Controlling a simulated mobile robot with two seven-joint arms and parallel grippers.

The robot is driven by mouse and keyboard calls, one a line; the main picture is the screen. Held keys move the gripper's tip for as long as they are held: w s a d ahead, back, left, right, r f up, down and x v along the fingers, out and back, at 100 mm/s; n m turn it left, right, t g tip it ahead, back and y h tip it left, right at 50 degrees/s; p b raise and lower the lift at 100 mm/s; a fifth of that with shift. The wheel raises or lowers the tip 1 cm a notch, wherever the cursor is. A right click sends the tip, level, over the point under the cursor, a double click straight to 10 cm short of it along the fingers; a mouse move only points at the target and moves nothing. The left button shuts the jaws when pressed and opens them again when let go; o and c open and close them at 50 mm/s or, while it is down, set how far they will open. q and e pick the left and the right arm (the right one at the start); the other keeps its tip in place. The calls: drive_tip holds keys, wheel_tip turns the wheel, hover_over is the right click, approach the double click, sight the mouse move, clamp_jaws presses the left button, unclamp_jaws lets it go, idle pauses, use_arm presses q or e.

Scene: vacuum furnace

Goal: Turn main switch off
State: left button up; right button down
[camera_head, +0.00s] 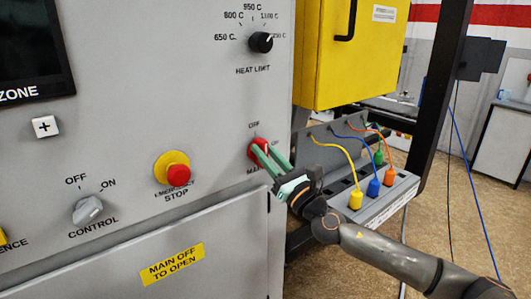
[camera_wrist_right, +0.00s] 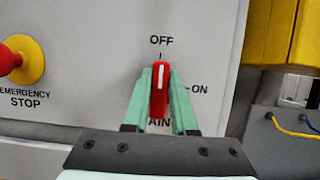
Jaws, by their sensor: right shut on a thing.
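The main switch (camera_head: 255,150) is a red rotary knob at the right edge of the grey furnace panel. In the right wrist view the red knob (camera_wrist_right: 159,90) stands upright, its white line pointing up at the OFF mark; ON is printed to its right. My right gripper (camera_head: 268,155) has its green fingers on both sides of the knob and is shut on it. The fingertips also show in the right wrist view (camera_wrist_right: 160,92). The fingers partly cover the MAIN label below. My left gripper is not in view.
The emergency stop (camera_head: 178,175) is left of the switch, with the control knob (camera_head: 88,210) further left. The heat limit knob (camera_head: 261,42) is above. A yellow box (camera_head: 335,60) and a tray with coloured plugs (camera_head: 400,190) are to the right.

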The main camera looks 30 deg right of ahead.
drive_tip(key=c, duration=0.7)
unclamp_jaws()
use_arm(q)
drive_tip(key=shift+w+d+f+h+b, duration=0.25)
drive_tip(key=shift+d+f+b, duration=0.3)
drive_tip(key=shift+b, duration=0.45)
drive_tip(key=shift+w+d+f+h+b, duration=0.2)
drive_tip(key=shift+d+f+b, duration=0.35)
drive_tip(key=shift+b, duration=0.45)
use_arm(e)
drive_tip(key=shift+v, duration=6.3)
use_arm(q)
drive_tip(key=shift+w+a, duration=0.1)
